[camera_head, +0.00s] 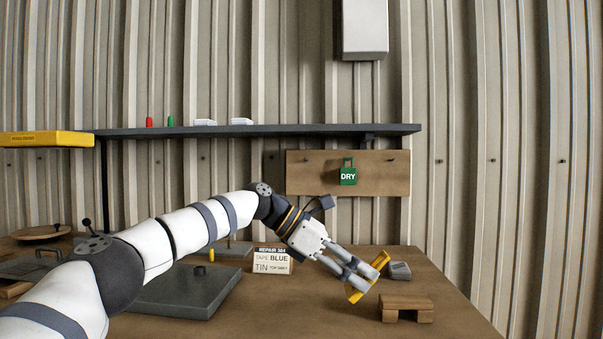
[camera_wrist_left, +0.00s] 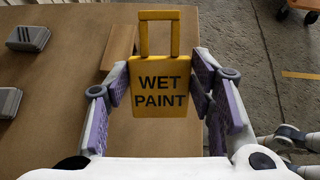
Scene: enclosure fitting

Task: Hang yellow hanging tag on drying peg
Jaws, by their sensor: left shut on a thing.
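The yellow hanging tag (camera_wrist_left: 160,88) reads "WET PAINT" and has a square loop handle at its top. It is held between the fingers of my left gripper (camera_wrist_left: 160,95), which is shut on its sides. In the head view the left gripper (camera_head: 365,278) holds the tag (camera_head: 383,259) above the right part of the table, tilted, with the fingers covering its middle. A wooden board (camera_head: 300,182) on the wall carries small dark pegs. A green "DRY" tag (camera_head: 348,178) hangs near its middle, and a peg (camera_head: 391,161) to its right is bare.
A small wooden stand (camera_head: 406,303) and a grey block (camera_head: 400,270) are near the tag on the table. A dark shelf (camera_head: 260,131) runs left of and above the board. The wall right of the board is clear.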

